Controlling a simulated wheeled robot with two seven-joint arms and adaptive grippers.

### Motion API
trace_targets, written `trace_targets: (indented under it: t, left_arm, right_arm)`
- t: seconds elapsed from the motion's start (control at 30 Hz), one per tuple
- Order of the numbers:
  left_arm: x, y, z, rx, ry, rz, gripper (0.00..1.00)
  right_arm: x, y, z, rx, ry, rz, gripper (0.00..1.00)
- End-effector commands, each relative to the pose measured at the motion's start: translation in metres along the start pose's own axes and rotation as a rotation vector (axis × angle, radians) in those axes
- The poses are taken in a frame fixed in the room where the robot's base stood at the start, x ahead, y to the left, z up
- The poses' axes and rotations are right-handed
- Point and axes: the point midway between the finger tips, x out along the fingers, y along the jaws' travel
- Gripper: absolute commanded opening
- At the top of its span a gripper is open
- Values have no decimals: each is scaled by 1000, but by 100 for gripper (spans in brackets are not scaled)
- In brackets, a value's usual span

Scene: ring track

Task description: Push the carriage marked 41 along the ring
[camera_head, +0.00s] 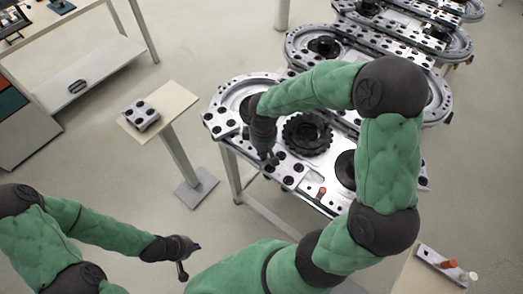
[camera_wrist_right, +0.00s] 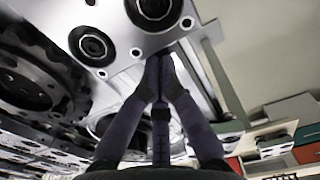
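A ring track (camera_head: 335,195) on a metal frame stands in the middle of the head view. A silver carriage plate with black round knobs (camera_head: 287,173) sits on its near side; I cannot read a 41 on it. My right gripper (camera_head: 270,160) points down at this plate's far edge. In the right wrist view, the gripper's two fingers (camera_wrist_right: 163,58) come together at the tips, with nothing visible between them, close against the edge of a silver plate (camera_wrist_right: 125,60). I cannot tell whether they touch it. My left gripper (camera_head: 188,258) hangs over the floor at the lower left, away from the track.
Another knobbed plate (camera_head: 222,122) sits at the track's left end. A similar block (camera_head: 142,115) rests on a small pedestal (camera_head: 172,105). A black toothed wheel (camera_head: 307,134) lies inside the ring. More track sections (camera_head: 375,45) extend behind.

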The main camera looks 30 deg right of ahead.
Motion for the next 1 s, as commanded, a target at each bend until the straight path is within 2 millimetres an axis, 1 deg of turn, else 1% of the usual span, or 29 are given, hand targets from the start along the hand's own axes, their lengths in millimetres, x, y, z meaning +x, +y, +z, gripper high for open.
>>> trace_targets:
  t: [0.13,0.23,0.5,0.6,0.73,1.0]
  left_arm:
    - [0,0,0,0,0,0,0]
    - [-1,0,0,0,0,0,0]
    - [-4,2,0,0,0,0,0]
    - [-5,2,0,0,0,0,0]
    - [-5,2,0,0,0,0,0]
    - [-4,2,0,0,0,0,0]
  right_arm:
    - [0,0,1,0,0,0,0]
    - [0,0,9,2,-1,0,0]
    - [-1,1,52,4,-2,1,0]
    - [0,0,61,3,-1,0,0]
    - [0,0,65,0,-1,0,0]
    - [0,0,65,0,-2,0,0]
